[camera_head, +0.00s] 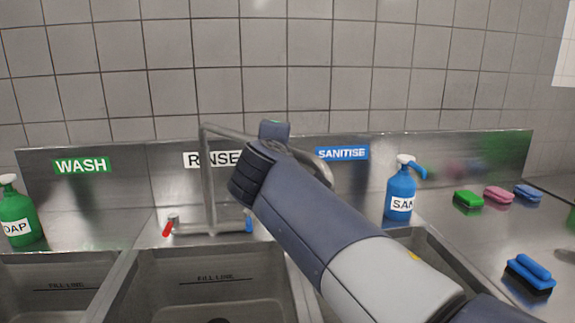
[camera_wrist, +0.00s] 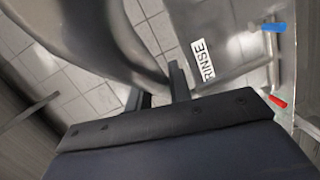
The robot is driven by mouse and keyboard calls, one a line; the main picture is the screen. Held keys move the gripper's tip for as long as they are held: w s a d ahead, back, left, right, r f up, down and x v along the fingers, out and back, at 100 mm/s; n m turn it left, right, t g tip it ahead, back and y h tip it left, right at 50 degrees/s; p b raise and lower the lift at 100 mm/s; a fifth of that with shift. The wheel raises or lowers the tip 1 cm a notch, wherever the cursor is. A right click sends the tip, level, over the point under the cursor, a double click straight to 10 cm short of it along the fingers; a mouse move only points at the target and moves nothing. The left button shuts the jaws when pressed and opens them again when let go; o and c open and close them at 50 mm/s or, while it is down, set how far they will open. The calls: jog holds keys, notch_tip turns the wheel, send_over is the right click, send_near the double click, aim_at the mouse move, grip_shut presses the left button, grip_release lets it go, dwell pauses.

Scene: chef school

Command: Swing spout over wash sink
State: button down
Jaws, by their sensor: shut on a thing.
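The grey metal spout (camera_head: 225,130) tops an upright pipe (camera_head: 209,185) behind the middle sink and reaches to the right, towards the SANITISE side. Its bent end (camera_head: 318,163) shows just past my arm; the outlet is hidden. In the wrist view the spout (camera_wrist: 115,40) is a large, close grey curve at the fingers. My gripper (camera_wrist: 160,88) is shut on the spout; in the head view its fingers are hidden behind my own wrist. The wash sink (camera_head: 60,285) is at the far left, below the green WASH sign (camera_head: 82,165).
The rinse sink (camera_head: 215,275) is in the middle, with red (camera_head: 169,227) and blue (camera_head: 249,222) tap handles behind it. A green soap bottle (camera_head: 20,220) stands at left, a blue sanitiser bottle (camera_head: 399,195) at right. Sponges (camera_head: 468,200) and a brush (camera_head: 530,272) lie on the right counter.

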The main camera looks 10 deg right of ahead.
jog(key=shift+s+a+m+h+b, duration=0.25)
jog(key=shift+s+a+h+b, duration=0.15)
jog(key=shift+a, duration=0.25)
jog(key=shift+s+a+m+h+b, duration=0.3)
jog(key=shift+a+b, duration=0.1)
jog(key=shift+a, duration=0.2)
jog(key=c, duration=1.3)
grip_release()
jog(key=v, duration=1.1)
jog(key=shift+w, duration=0.2)
